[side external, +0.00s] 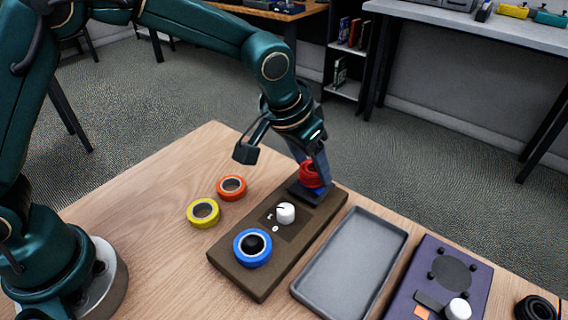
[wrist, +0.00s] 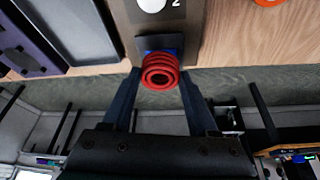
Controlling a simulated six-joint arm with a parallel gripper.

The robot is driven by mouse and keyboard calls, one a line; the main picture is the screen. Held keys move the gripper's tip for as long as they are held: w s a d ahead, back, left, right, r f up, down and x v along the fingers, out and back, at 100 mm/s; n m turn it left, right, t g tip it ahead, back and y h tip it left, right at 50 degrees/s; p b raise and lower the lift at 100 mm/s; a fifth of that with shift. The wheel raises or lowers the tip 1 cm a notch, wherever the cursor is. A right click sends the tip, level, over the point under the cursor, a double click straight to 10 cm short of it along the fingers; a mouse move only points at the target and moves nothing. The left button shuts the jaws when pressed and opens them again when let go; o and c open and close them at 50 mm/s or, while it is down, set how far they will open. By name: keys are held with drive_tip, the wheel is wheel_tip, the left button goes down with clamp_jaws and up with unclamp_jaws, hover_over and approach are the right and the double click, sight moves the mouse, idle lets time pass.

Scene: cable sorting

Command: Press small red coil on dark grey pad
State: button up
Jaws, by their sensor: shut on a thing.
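The small red coil (side external: 309,174) is held between the fingers of my gripper (side external: 320,180), at the far end of a brown board (side external: 240,275). In the wrist view the red coil (wrist: 160,72) sits between the two finger tips of my gripper (wrist: 160,85). The dark grey pad (side external: 297,189) lies on the board just below the coil; it also shows in the wrist view (wrist: 142,45), partly hidden behind the coil. A bit of blue shows between coil and pad. I cannot tell whether the coil touches the pad.
The board also bears a white knob (side external: 285,213) and a blue ring (side external: 239,248) around a black peg. Orange (side external: 231,183) and yellow (side external: 204,210) rings lie left of it. A grey tray (side external: 345,265) and a purple box (side external: 470,270) stand to the right.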

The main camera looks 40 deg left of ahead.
drive_tip(key=c, duration=0.5)
drive_tip(key=shift+o, duration=0.2)
drive_tip(key=shift+f, duration=0.4)
drive_tip(key=shift+f, duration=0.2)
drive_tip(key=shift+f, duration=0.75)
idle(0.5)
drive_tip(key=shift+r, duration=3.05)
